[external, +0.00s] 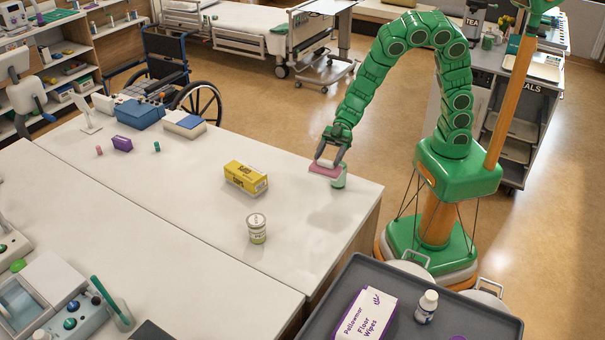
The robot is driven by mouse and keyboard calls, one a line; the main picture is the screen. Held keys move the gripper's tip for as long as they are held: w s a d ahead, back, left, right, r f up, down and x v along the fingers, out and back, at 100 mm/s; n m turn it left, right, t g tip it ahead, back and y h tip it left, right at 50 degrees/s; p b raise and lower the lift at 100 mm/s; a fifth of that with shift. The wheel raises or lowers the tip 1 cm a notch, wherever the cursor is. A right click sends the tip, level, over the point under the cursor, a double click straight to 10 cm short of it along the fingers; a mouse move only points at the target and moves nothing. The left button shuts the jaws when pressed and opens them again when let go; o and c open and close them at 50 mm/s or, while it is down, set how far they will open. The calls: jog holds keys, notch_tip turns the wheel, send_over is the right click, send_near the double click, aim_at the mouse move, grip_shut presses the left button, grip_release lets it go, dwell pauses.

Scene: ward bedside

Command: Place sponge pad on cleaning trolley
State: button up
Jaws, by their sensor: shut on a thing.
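My gripper (330,160) is shut on a pink sponge pad (323,170) near the right edge of the white table (310,245). Whether the pad is clear of the table top is also hard to tell. What looks like the cleaning trolley, with a dark grey top (400,282), is at the bottom right. It bears a white and purple floor wipes box (366,315) and a small white bottle (426,307).
A yellow box (246,178) and a lidded tub (256,229) stand on the table left of my gripper. Blue and white boxes (185,124) are at its far end. A wheelchair (165,75) is behind. The trolley top has bare room around its items.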

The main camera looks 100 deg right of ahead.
jog(key=w+d+f+m+t+h, duration=0.1)
jog(key=w+d+m+h, duration=0.2)
jog(key=d, duration=0.3)
jog(key=w+d+m+t+h, duration=0.2)
jog(key=w+d+m+h, duration=0.15)
jog(key=d, duration=0.25)
jog(key=w+d+f+m+t+h, duration=0.1)
jog(key=w+d+m+h, duration=0.1)
jog(key=d+m+h, duration=0.3)
jog(key=shift+a+n+y, duration=0.65)
jog(key=shift+a+n, duration=0.2)
jog(key=shift+a, duration=2.05)
jog(key=w+d+r, duration=0.1)
jog(key=w+d, duration=0.6)
jog(key=w, duration=0.3)
jog(key=w+d+r, duration=0.1)
jog(key=w+d, duration=0.7)
jog(key=w, duration=0.2)
jog(key=shift+s+d+f+x, duration=0.2)
jog(key=shift+d+f+x, duration=0.15)
jog(key=shift+x, duration=2.3)
jog(key=shift+s+d+f+x, duration=0.15)
jog(key=shift+d+f+x, duration=0.25)
jog(key=shift+x, duration=2.25)
jog(key=shift+s+d+f+x, duration=0.2)
jog(key=shift+f+x, duration=0.25)
jog(key=shift+x, duration=2.2)
